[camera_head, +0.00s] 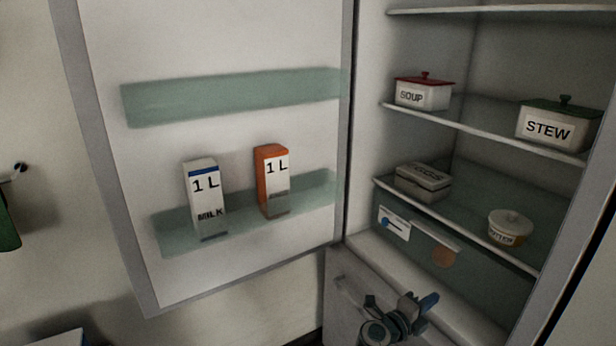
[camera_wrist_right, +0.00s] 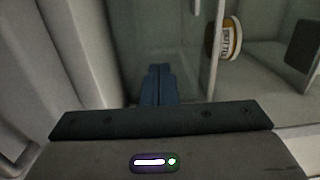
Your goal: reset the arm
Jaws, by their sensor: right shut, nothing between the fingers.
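My right gripper (camera_head: 428,302) shows at the bottom of the head view, in front of the lower part of the open fridge. Its blue fingers are shut and empty; they also show in the right wrist view (camera_wrist_right: 157,84), pointing toward the fridge interior. A round butter tub (camera_head: 509,228) stands on the lower shelf beyond the gripper. The tub also shows in the right wrist view (camera_wrist_right: 231,38), apart from the fingers. My left gripper is not in view.
The fridge door (camera_head: 230,50) stands open at the left, with a milk carton (camera_head: 206,198) and an orange carton (camera_head: 272,180) in its rack. A soup pot (camera_head: 424,95), a stew pot (camera_head: 553,127) and an egg box (camera_head: 423,181) stand on shelves. A drawer front (camera_head: 350,290) lies below.

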